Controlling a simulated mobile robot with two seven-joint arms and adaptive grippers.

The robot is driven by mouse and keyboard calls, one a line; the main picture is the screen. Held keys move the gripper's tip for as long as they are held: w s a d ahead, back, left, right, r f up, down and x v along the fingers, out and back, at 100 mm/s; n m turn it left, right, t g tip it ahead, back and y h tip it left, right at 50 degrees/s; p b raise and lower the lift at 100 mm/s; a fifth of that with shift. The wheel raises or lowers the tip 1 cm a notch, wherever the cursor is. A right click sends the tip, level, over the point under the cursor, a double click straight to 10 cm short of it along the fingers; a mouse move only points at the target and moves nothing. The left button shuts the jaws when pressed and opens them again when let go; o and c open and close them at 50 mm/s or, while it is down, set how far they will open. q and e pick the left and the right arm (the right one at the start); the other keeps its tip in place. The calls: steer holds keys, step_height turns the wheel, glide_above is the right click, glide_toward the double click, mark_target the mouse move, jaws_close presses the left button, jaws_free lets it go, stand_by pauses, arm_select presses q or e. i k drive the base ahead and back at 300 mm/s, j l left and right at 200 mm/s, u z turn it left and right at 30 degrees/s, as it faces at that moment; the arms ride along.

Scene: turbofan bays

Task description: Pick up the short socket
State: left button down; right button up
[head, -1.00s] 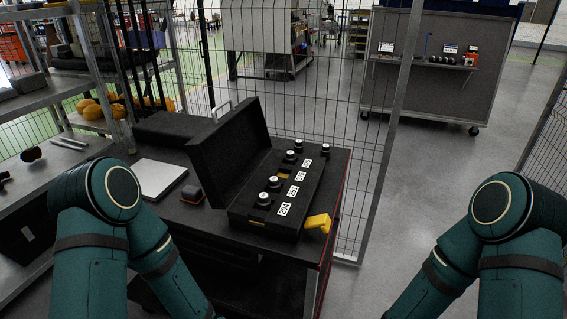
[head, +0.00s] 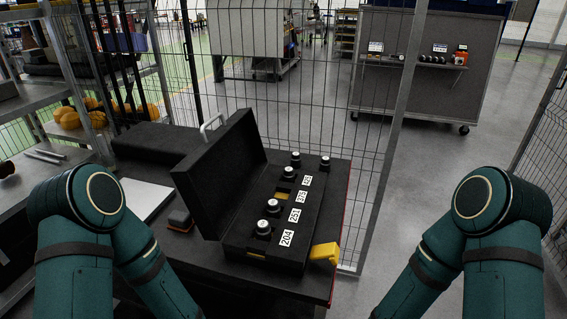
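Several dark sockets with pale tops stand in an open black case (head: 236,247) on a dark cart top. Two sit at the near end, a front socket (head: 263,229) and one just behind it (head: 273,206). At the far end are a left socket (head: 288,173), a back socket (head: 295,159) and a right socket (head: 325,163). I cannot tell which is the short socket. White number labels run along the case's right side. Both my arms show only as bent teal links at the left and right; neither gripper is in view.
A yellow object (head: 325,252) lies at the case's near right corner. A pale flat panel (head: 143,197) and a small dark block (head: 181,219) lie left of the case. A wire mesh fence (head: 330,105) stands behind the cart. Open floor lies to the right.

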mark_target(324, 165)
steer(key=k+l+u, duration=0.1)
steer(key=l, duration=0.3)
steer(key=k+l+u, duration=0.15)
steer(key=l, duration=0.2)
steer(key=k+l+u, duration=0.1)
steer(key=k+l, duration=0.15)
steer(key=l, duration=0.15)
steer(key=l+u, duration=0.4)
steer(key=l, duration=0.5)
steer(key=i+l+u, duration=0.15)
steer(key=l, duration=0.3)
steer(key=l+u, duration=0.2)
steer(key=l, duration=0.3)
steer(key=i+l+u, duration=0.1)
steer(key=l, duration=0.2)
steer(key=i+l+u, duration=0.1)
steer(key=i+l, duration=0.15)
steer(key=i+l+u, duration=0.15)
steer(key=l, duration=0.2)
steer(key=i+l, duration=0.25)
